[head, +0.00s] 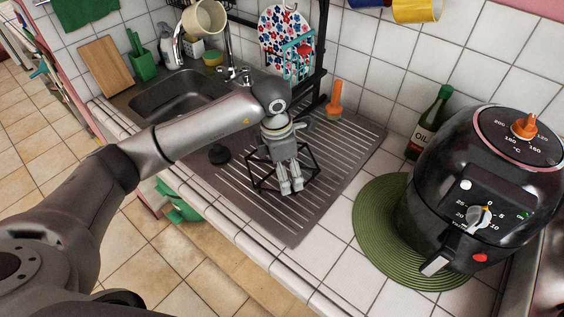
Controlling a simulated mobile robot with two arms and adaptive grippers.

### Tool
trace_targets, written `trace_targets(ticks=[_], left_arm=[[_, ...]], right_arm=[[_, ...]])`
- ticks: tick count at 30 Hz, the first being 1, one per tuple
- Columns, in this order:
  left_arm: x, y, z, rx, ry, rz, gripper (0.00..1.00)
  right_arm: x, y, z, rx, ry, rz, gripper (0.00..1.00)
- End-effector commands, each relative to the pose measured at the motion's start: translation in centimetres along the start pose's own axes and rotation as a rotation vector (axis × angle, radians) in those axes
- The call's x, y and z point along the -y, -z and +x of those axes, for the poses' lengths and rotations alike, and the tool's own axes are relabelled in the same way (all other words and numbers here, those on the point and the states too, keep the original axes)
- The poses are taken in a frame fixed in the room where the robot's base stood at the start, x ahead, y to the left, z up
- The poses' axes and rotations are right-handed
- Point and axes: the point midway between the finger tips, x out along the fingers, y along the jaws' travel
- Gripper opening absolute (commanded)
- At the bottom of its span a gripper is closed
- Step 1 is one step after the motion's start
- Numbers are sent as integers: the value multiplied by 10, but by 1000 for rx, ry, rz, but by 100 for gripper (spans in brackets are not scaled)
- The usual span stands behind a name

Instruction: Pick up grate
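The grate, a black open wire frame (258,183), sits on the ribbed metal drainboard beside the sink. My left gripper (291,188) reaches down over it from the left. Its two fingers point toward the front of the drainboard and overlap the middle of the frame in the picture. The fingertips are close together with a narrow gap. I cannot tell whether they touch or hold a bar of the grate. The gripper hides part of the frame. My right gripper is not in view.
A black plug (219,154) lies left of the grate, and an orange-handled tool (335,101) stands behind. The sink (178,92) is at the left. A green mat (371,228) with a black air fryer (465,195) and an oil bottle (428,125) are at the right.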

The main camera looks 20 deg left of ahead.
Motion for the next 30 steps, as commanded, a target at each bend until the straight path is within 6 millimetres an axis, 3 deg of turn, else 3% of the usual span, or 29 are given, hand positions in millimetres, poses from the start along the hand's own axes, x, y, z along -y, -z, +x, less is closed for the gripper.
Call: trace_targets(ticks=[6, 10, 20, 30], left_arm=[[4, -3, 25, -4, 7, -1, 90], [3, -4, 44, -1, 5, -1, 90], [2, -4, 52, 1, 1, 0, 89], [2, -4, 51, 2, 1, 1, 47]], right_arm=[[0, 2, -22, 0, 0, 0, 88], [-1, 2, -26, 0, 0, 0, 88], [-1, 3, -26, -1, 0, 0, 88], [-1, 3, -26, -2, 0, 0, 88]])
